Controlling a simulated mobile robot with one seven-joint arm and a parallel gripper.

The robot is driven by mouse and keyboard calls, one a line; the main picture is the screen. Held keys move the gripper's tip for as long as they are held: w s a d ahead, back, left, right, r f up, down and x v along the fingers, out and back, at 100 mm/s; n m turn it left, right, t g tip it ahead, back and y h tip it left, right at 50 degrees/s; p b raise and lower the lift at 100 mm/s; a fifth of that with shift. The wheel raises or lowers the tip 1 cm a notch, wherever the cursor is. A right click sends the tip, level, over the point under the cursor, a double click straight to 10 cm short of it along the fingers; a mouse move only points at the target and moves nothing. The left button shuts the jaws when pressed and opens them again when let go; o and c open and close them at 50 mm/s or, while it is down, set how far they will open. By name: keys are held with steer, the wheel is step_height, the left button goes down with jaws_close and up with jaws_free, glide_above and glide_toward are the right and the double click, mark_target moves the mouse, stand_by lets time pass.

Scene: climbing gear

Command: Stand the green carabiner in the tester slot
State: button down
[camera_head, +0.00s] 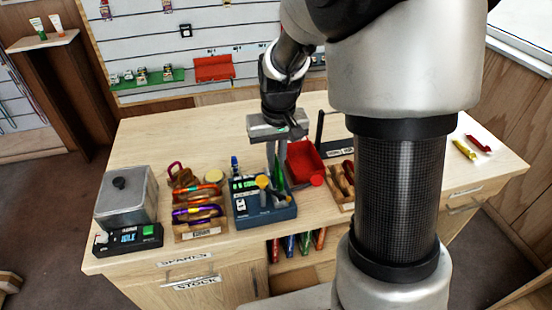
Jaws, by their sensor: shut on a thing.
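My gripper (276,165) points down above the back of the blue tester box (258,212), near the middle of the bench. It is shut on the green carabiner (280,178), which shows as a narrow upright green strip between and below the fingers. The carabiner's lower end is close to the tester's top at its right rear. I cannot tell whether it touches the tester or is in the slot, as the slot is not clearly visible. The tester has a green display, a yellow knob and a grey lever on top.
Left of the tester, a wooden rack (201,232) holds several coloured carabiners, beside a grey metal box (126,198). A red bin (304,160) stands close behind to the right. Another wooden tray (345,205) is right of the tester. Bench space at the back left is clear.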

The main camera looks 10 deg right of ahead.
mark_target(276, 175)
stand_by(0.3)
steer(key=shift+f+b, duration=0.6)
steer(key=shift+f, duration=0.1)
steer(key=shift+f, duration=0.1)
steer(key=shift+f+b, duration=0.9)
steer(key=shift+f, duration=0.2)
steer(key=shift+f+b, duration=0.4)
steer(key=shift+f, duration=0.15)
steer(key=c, duration=1.8)
jaws_free()
